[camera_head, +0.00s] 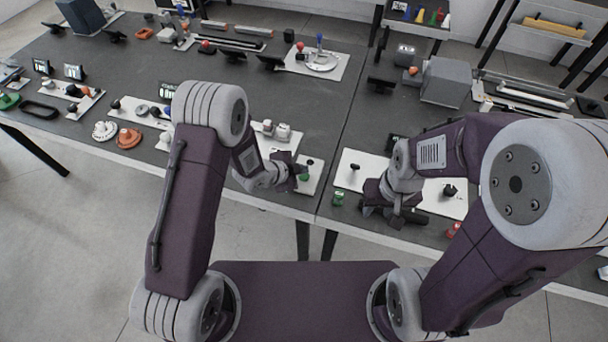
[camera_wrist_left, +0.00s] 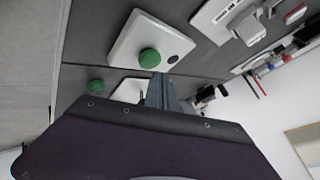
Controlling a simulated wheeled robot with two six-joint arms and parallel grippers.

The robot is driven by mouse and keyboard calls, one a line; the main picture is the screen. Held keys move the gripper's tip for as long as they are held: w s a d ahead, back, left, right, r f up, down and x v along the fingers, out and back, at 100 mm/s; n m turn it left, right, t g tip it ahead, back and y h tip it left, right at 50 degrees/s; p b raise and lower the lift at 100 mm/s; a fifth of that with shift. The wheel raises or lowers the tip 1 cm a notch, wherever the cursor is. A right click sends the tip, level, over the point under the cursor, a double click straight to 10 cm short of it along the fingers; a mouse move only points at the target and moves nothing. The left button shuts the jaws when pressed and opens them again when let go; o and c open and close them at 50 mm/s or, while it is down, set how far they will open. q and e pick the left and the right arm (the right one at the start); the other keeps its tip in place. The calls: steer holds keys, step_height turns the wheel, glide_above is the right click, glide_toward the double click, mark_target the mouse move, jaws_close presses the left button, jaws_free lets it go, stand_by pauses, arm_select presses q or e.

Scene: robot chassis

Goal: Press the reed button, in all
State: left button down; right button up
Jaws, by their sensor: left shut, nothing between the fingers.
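A round green button (camera_wrist_left: 150,58) sits on a white plate (camera_wrist_left: 127,48) in the left wrist view. In the head view the green button (camera_head: 304,177) shows at the table's front edge, partly covered by my left gripper (camera_head: 299,174). No label on it can be read, so I cannot tell by name that it is the reed button. My left gripper is shut and empty; in the left wrist view its fingers (camera_wrist_left: 160,84) point toward the plate, just beside the button. I cannot tell whether they touch. My right gripper (camera_head: 396,216) hangs at the front edge, its fingers unclear.
A second green piece (camera_head: 338,198) stands on the table between my grippers; it also shows in the left wrist view (camera_wrist_left: 96,86). A white board (camera_head: 360,165) with black knobs lies behind my right gripper. Grey table (camera_head: 320,110) is bare in the middle.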

mark_target(302, 177)
arm_select(q)
steer(key=shift+f+b, duration=0.45)
steer(key=shift+f+b, duration=0.5)
stand_by(0.7)
steer(key=shift+r, duration=0.15)
steer(key=shift+r+p, duration=0.75)
steer(key=shift+r, duration=0.1)
step_height(302, 177, up, 5)
steer(key=p, duration=0.4)
stand_by(0.4)
